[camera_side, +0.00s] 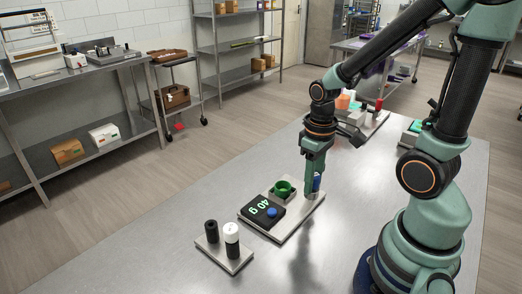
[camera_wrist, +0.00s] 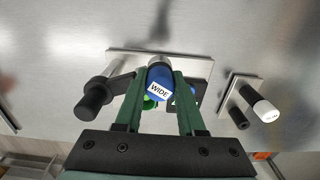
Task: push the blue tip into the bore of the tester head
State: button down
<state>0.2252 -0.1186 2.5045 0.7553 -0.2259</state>
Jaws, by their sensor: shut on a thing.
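My gripper (camera_side: 312,190) points down at the right end of the tester plate (camera_side: 300,224). In the wrist view its green fingers (camera_wrist: 160,80) are shut on the blue tip (camera_wrist: 160,90), which has a white "WIDE" label. In the side view a strip of the blue tip (camera_side: 317,183) shows beside the fingers. A grey round metal part (camera_wrist: 157,63) shows directly behind the tip in the wrist view; it may be the tester head. The bore is hidden, and I cannot tell whether the tip is in it.
On the tester plate are a black "40 g" display (camera_side: 262,211) with a blue button and a green cup (camera_side: 284,189). A small plate (camera_side: 222,258) with a black post and a white-topped post stands at the front.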

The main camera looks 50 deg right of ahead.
jog(key=shift+r, duration=2.95)
jog(key=shift+f, duration=0.15)
jog(key=shift+f, duration=2.8)
jog(key=shift+r, duration=0.1)
notch_tip(320, 180, up, 17)
jog(key=shift+s+f, duration=0.1)
jog(key=shift+f, duration=2.4)
